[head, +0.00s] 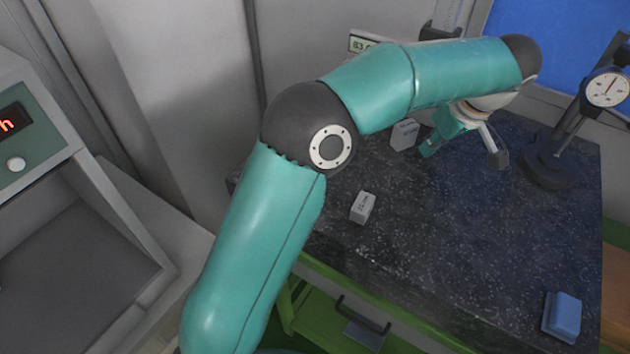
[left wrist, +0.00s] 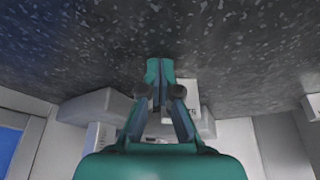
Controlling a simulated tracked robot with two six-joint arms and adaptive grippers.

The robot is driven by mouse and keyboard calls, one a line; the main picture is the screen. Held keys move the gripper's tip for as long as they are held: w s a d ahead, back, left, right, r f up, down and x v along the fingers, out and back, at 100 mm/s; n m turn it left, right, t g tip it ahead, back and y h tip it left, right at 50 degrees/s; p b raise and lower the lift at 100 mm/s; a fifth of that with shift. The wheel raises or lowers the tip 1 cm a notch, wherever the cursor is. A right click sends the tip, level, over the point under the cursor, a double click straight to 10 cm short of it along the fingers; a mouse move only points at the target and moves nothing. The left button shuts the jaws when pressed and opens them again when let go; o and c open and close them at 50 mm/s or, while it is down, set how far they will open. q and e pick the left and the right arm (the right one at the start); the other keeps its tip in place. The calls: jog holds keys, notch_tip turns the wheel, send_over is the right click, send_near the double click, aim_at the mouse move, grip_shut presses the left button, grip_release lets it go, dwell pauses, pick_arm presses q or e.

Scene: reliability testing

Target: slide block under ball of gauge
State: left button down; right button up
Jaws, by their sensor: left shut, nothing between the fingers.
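Two small pale grey blocks lie on the dark speckled granite plate (head: 430,240). The nearer block (head: 362,208) has dark marking and sits in the open. The farther block (head: 404,134) is just left of my left gripper (head: 428,149). My left gripper is shut and empty, low over the plate. In the left wrist view the closed fingertips (left wrist: 160,68) show with a pale block (left wrist: 187,92) beside and partly behind them; I cannot tell if they touch. The dial gauge (head: 607,89) stands at the right on a dark round base (head: 550,166). Its ball is not clearly visible.
A blue box-like object (head: 562,316) lies at the plate's near right corner. A small display (head: 361,43) stands behind my arm. The plate's middle is clear.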

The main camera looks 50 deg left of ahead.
pick_arm(q)
jog(key=shift+r, duration=0.15)
jog(key=shift+a, duration=0.15)
jog(key=shift+s+a+b, duration=0.15)
jog(key=shift+a+b, duration=0.05)
jog(key=shift+a, duration=0.45)
jog(key=shift+s+a+b, duration=0.15)
jog(key=shift+a, duration=0.45)
jog(key=p+v, duration=0.3)
jog(key=w+p+v, duration=0.1)
jog(key=shift+s+d+r, duration=0.1)
jog(key=shift+d+r, duration=0.05)
jog(key=shift+d, duration=0.2)
